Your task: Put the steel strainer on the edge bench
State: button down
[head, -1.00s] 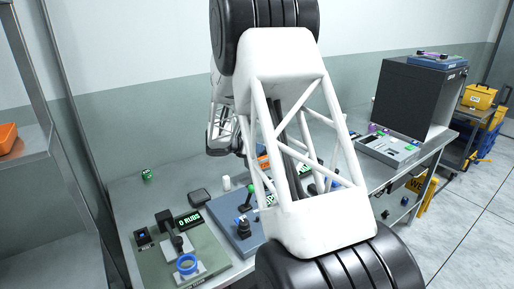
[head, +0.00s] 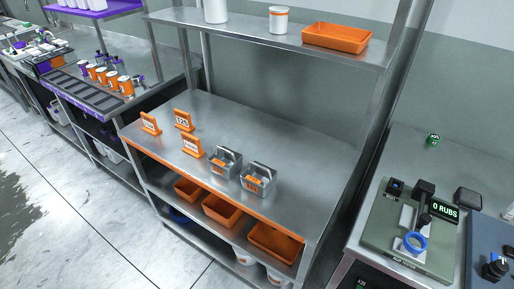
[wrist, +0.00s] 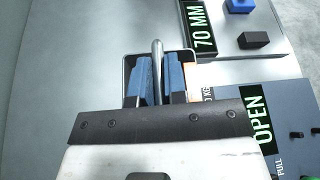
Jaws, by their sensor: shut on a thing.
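In the wrist view the blue fingers of my gripper (wrist: 157,75) are shut on an upright steel handle of what looks like the steel strainer (wrist: 157,50). A rectangular rim shows around the fingers; the rest is hidden behind them. A steel bench with an orange front edge, probably the edge bench (head: 285,128), stands mid-picture in the head view. Two small steel baskets with orange labels, one the left basket (head: 225,163) and one the right basket (head: 258,180), stand near its front edge. My gripper is not in the head view.
Several orange sign stands (head: 183,121) are on the bench's left part. Its back and right top are clear. A shelf with an orange tray (head: 336,37) hangs above; uprights stand at its ends. A rub tester (head: 415,225) is on the table at right. A "70 MM" display (wrist: 198,27) shows near my gripper.

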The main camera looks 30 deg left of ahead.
jog(key=shift+a, duration=0.1)
jog(key=w+a+n+t+y, duration=0.1)
jog(key=w+a+n+t, duration=0.25)
jog(key=a, duration=1.15)
jog(key=w+a+n+t, duration=0.2)
jog(key=a+n+t, duration=0.15)
jog(key=a, duration=1.25)
jog(key=s+a+n+t+y, duration=0.15)
jog(key=s+a, duration=0.25)
jog(key=a, duration=0.7)
jog(key=s+a+n+t+y, duration=0.1)
jog(key=s+a+t, duration=0.15)
jog(key=a, duration=0.85)
jog(key=s+a+f+n+t+y, duration=0.2)
jog(key=s+a+n+y, duration=0.1)
jog(key=s+a, duration=2)
jog(key=shift+s+a+f+n+t+y, duration=0.35)
jog(key=shift+s+y, duration=0.2)
jog(key=shift+s, duration=0.45)
jog(key=shift+f, duration=2)
